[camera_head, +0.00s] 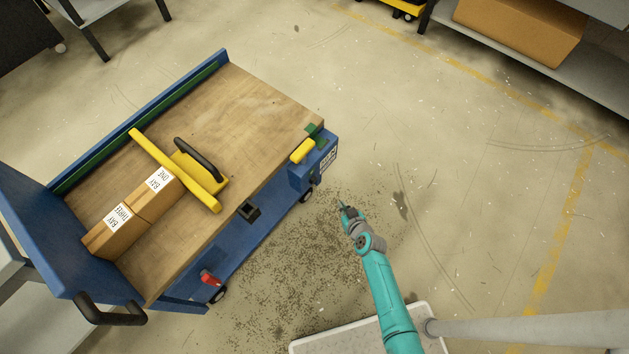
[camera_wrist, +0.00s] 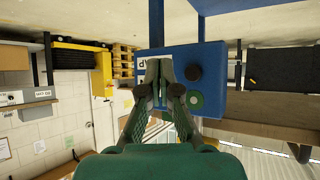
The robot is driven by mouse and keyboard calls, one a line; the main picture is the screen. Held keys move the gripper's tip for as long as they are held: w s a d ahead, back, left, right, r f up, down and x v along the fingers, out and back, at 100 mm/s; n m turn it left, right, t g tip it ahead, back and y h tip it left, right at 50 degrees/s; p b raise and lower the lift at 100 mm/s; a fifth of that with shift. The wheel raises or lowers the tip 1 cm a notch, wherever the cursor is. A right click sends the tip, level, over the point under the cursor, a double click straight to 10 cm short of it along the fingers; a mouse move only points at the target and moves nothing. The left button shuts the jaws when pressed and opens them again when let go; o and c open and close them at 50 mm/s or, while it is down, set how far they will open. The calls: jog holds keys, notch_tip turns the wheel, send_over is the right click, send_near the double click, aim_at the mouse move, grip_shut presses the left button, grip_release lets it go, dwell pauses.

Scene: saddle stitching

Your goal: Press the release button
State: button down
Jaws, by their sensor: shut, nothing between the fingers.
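A blue control box (camera_head: 300,178) sits at the right corner of the cart. It also fills the middle of the wrist view (camera_wrist: 213,62). I cannot tell which is the release button. A white label on the face is partly hidden by my fingers. My gripper (camera_head: 344,207) is shut and empty, just right of the box with a gap in the head view. In the wrist view the fingertips (camera_wrist: 160,68) overlap the label, left of both buttons.
The cart's wooden deck (camera_head: 245,105) bears a yellow bar (camera_head: 160,157) with a black handle and cartons (camera_head: 152,195) labelled BAY ONE and BAY THREE.

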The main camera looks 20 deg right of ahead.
aim_at(313, 180)
jog(key=shift+w+d+f, duration=0.1)
jog(key=shift+w+f, duration=0.05)
jog(key=shift+w, duration=1.05)
jog(key=w+a, duration=0.5)
jog(key=w, duration=0.2)
jog(key=shift+w+a, duration=0.15)
dwell(1.0)
jog(key=shift+w+a, duration=0.15)
jog(key=shift+w, duration=0.1)
jog(key=shift+w+a, duration=0.35)
jog(key=shift+w, duration=0.05)
dwell(1.2)
jog(key=shift+s+d, duration=0.6)
jog(key=shift+s, duration=0.15)
